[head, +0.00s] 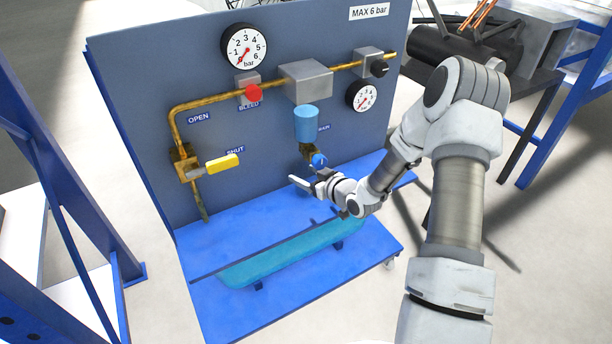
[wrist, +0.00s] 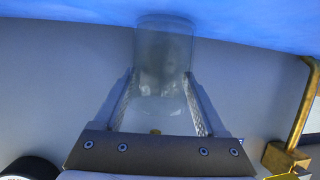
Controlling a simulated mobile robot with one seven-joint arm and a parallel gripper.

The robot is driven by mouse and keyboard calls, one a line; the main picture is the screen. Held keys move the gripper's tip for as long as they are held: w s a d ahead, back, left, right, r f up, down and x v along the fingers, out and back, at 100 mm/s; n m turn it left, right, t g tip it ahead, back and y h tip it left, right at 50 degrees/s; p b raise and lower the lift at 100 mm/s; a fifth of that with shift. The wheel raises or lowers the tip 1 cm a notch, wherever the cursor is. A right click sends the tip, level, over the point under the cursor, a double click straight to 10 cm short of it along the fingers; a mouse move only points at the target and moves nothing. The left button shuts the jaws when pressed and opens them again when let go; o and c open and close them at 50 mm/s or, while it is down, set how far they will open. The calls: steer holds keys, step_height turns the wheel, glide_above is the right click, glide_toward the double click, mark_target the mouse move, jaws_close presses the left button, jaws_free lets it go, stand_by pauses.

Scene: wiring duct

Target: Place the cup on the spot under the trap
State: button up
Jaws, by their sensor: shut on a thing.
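The trap (head: 307,125) is a blue cylinder on the panel, with a brass fitting and a blue knob (head: 319,160) below it. My gripper (head: 305,184) is just below the knob, low above the blue base. In the wrist view my gripper (wrist: 163,85) is shut on a clear, see-through cup (wrist: 163,45), with a finger on each side. The cup's far part overlaps the blue surface in that view; I cannot tell if it touches it. In the head view I cannot make out the cup, and the spot under the trap cannot be seen.
The grey panel (head: 120,110) stands behind the blue base (head: 190,250). A teal tank (head: 290,255) lies in front of my gripper. A yellow lever (head: 222,162) and brass pipe (head: 174,130) are at left; a red bleed knob (head: 253,92) is above.

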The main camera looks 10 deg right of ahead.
steer(key=shift+f, duration=0.2)
steer(key=o, duration=1.4)
steer(key=shift+r, duration=0.15)
steer(key=shift+s+r, duration=0.1)
steer(key=shift+r, duration=0.1)
steer(key=p+v, duration=0.3)
steer(key=v, duration=0.8)
steer(key=shift+s+d, duration=0.15)
steer(key=shift+s, duration=0.25)
